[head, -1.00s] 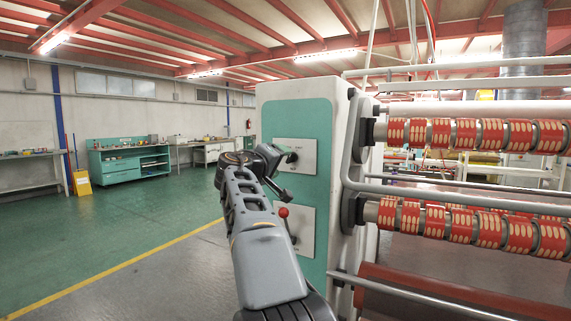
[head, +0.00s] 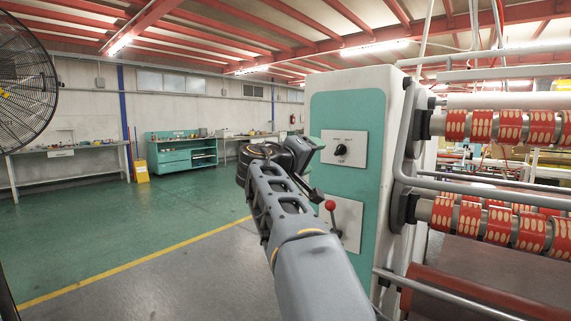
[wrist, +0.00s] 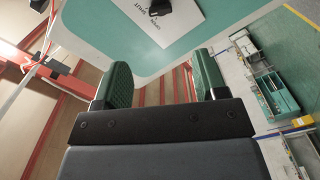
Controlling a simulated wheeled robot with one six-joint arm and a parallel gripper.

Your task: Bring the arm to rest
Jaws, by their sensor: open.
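My arm (head: 300,250) reaches up from the bottom of the head view, in front of the teal and white machine cabinet (head: 340,98). My gripper (wrist: 160,82) shows in the wrist view with its two green-padded fingers apart and nothing between them. In the head view its dark end is just left of the upper white panel (head: 357,158) with a black rotary knob (head: 341,149). The knob also shows at the top of the wrist view (wrist: 158,8), apart from the fingers. A red-tipped lever (head: 331,206) stands on the lower panel, partly behind my arm.
Tape rollers with red and cream rolls (head: 510,128) run along the right. A large fan (head: 22,80) is at the left edge. A teal workbench (head: 182,155) and a yellow floor sign (head: 141,168) stand at the back. The green floor (head: 150,225) on the left is open.

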